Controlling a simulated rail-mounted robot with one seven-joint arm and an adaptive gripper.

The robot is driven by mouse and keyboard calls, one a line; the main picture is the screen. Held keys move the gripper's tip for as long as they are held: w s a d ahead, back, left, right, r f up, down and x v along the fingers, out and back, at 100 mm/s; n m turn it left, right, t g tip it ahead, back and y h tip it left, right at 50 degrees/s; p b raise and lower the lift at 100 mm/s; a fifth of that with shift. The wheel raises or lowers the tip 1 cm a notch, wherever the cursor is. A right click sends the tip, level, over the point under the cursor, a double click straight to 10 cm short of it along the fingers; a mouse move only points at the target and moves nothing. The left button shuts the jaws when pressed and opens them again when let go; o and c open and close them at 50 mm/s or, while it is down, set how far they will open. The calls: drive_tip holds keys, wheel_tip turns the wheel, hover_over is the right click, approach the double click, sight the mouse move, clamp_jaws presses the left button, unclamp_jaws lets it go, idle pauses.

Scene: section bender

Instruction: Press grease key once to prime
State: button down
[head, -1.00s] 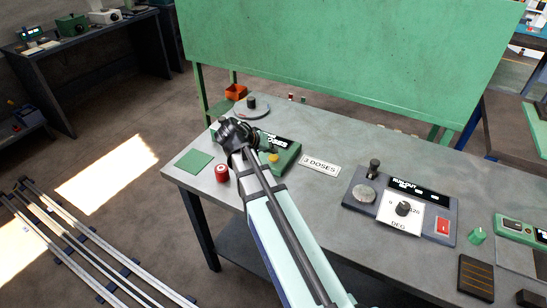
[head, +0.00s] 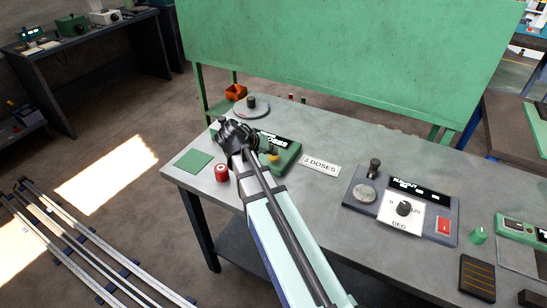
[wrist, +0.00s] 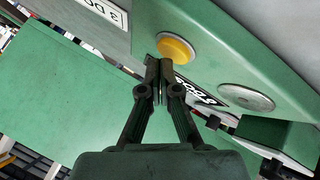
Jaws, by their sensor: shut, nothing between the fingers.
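A green box (head: 288,153) with a dark display strip sits on the grey bench, partly hidden by my arm in the head view. A round yellow button (head: 272,158) is on its face. In the wrist view the yellow button (wrist: 176,48) is just beyond the fingertips of my gripper (wrist: 159,68), slightly to their right. I cannot tell whether the tips touch it. My gripper is shut and empty. A grey round disc (wrist: 246,98) is on the same green box, farther right. No label on the yellow button can be read.
A "3 DOSES" plate (head: 320,164) lies right of the green box. A red spool-like piece (head: 221,173) and a green square pad (head: 193,160) lie to the left. A round grey base with a black knob (head: 251,104) stands behind. A dial panel (head: 402,207) is at right.

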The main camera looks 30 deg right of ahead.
sight(272, 157)
drive_tip(key=shift+f+b, duration=0.3)
drive_tip(key=shift+f, duration=0.15)
idle(0.5)
drive_tip(key=shift+r, duration=0.15)
drive_tip(key=shift+r+p, duration=0.5)
drive_tip(key=shift+r, duration=0.2)
drive_tip(key=shift+r, duration=0.15)
drive_tip(key=shift+r+p, duration=1.45)
drive_tip(key=shift+r, duration=0.95)
